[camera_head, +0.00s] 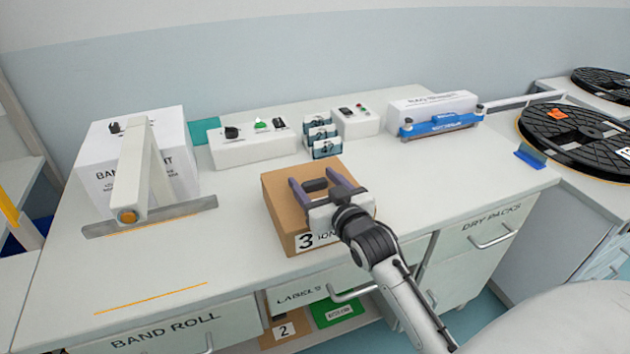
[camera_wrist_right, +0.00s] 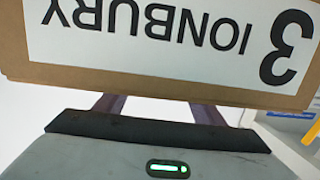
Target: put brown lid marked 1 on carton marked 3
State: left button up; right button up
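The brown carton marked 3 (camera_head: 281,218) stands on the bench, and its label also shows upside down in the right wrist view (camera_wrist_right: 170,35). My right gripper (camera_head: 312,180) is over the carton's brown top, its two purple fingers spread apart. A short dark bar (camera_head: 315,185), perhaps a handle, lies between the fingers, apart from them as far as I can see. No mark 1 is visible, so I cannot tell whether the brown top is a separate lid. My left gripper is not in view.
Small labelled packs (camera_head: 322,138) and white control boxes (camera_head: 253,147) stand behind the carton. A white band dispenser (camera_head: 143,170) is at left, a blue-fronted unit (camera_head: 440,124) at back right. A brown carton marked 2 (camera_head: 287,329) sits below. The bench's left front is clear.

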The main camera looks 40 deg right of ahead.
jog(key=shift+s, duration=0.1)
jog(key=v, duration=1)
dwell(0.6)
